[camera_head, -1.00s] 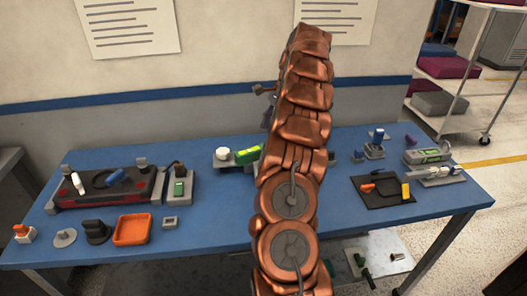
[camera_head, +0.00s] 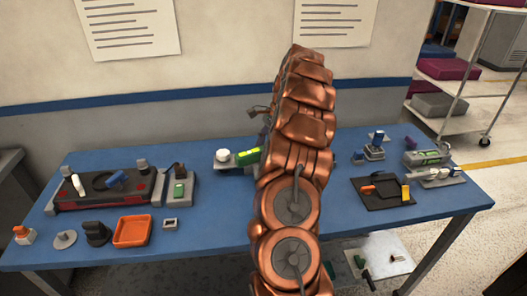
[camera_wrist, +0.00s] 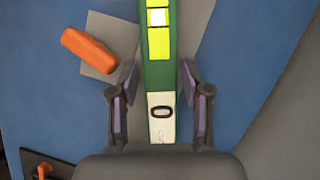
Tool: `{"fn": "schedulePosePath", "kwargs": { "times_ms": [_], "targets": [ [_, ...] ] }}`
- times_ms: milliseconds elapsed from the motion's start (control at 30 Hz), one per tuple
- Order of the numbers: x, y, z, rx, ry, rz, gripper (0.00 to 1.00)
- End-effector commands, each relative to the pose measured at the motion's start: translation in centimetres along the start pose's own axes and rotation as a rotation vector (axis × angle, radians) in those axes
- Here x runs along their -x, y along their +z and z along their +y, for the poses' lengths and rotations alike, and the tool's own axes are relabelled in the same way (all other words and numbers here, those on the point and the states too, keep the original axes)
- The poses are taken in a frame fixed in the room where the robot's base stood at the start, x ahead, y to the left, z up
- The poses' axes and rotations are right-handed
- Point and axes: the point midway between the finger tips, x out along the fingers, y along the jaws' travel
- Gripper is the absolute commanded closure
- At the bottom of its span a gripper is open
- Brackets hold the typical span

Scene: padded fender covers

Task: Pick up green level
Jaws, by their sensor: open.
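The green level (camera_wrist: 158,80) lies lengthwise under my gripper in the wrist view, with bright yellow-green windows and a pale end with a dark oval slot. In the head view its left part (camera_head: 246,156) shows on the blue table, and my arm hides the rest. My gripper (camera_wrist: 158,112) is open, with one finger on each side of the level near its pale end. A gap shows between the level and each finger. I cannot tell how far above the table the fingertips are.
An orange piece (camera_wrist: 89,50) lies on a grey plate left of the level in the wrist view. An orange tray (camera_head: 132,231) and a black-red case (camera_head: 105,190) are on the table's left. A black board (camera_head: 383,192) and other tools are on the right.

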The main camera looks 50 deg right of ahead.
Motion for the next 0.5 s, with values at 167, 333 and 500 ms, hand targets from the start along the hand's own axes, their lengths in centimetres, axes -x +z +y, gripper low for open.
{"fn": "schedulePosePath", "kwargs": {
  "times_ms": [167,333,500],
  "targets": [
    [-0.93,0.01,0.0,0.0,-0.002,0.001,0.52],
    [-1.19,-0.01,-0.01,0.0,-0.003,0.001,0.52],
    [-1.18,-0.01,-0.02,0.0,-0.003,0.001,0.55]
  ]
}}
